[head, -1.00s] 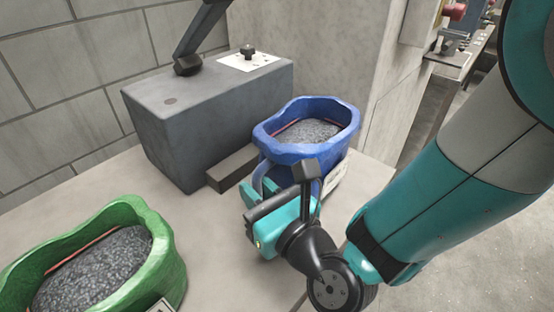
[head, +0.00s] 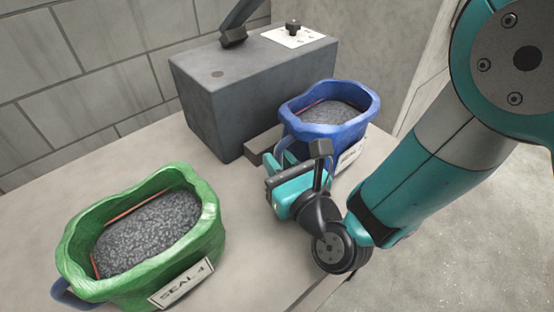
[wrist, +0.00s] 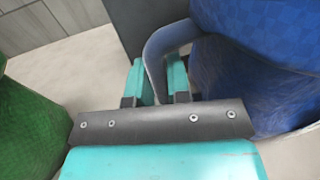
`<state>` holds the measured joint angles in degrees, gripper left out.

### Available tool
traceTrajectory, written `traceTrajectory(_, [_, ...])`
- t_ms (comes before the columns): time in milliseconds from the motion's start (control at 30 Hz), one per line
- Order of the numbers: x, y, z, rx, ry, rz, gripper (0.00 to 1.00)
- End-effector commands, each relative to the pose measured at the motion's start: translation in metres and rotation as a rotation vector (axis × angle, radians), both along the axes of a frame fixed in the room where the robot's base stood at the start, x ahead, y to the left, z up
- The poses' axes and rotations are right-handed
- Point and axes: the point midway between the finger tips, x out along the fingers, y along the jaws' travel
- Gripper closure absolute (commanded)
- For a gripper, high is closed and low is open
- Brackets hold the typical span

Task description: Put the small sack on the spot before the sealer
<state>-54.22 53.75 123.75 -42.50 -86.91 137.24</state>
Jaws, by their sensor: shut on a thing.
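A blue sack (head: 331,132), open at the top and filled with dark grey grains, is beside the right front end of the sealer (head: 250,95), a grey box with a dark arm. It looks smaller than the green sack (head: 206,245) at the front left. My gripper (head: 279,163) is at the blue sack's near left side. In the wrist view, my gripper (wrist: 158,82) is shut on the strap handle (wrist: 165,40) of the blue sack (wrist: 255,65). The sack is upright; whether it touches the table is hidden.
A low grey ledge (head: 264,142) lies at the sealer's foot, close to the blue sack. The green sack carries a "SEAL 4" label and stands on the pale table (head: 130,150). Bare table lies between the green sack and the sealer. A block wall stands behind.

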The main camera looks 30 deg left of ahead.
Motion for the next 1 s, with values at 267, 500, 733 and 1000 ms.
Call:
traceTrajectory(267, [-0.0005, 0.0018, 0.0011, 0.002, -0.005, 0.002, 1.00])
traceTrajectory(500, [-0.0009, 0.0023, 0.0005, 0.001, -0.004, 0.003, 0.53])
traceTrajectory(733, [-0.0017, 0.0017, -0.0018, -0.002, 0.002, 0.004, 0.53])
traceTrajectory(1000, [-0.0063, 0.0019, -0.0033, 0.001, 0.000, 0.014, 0.53])
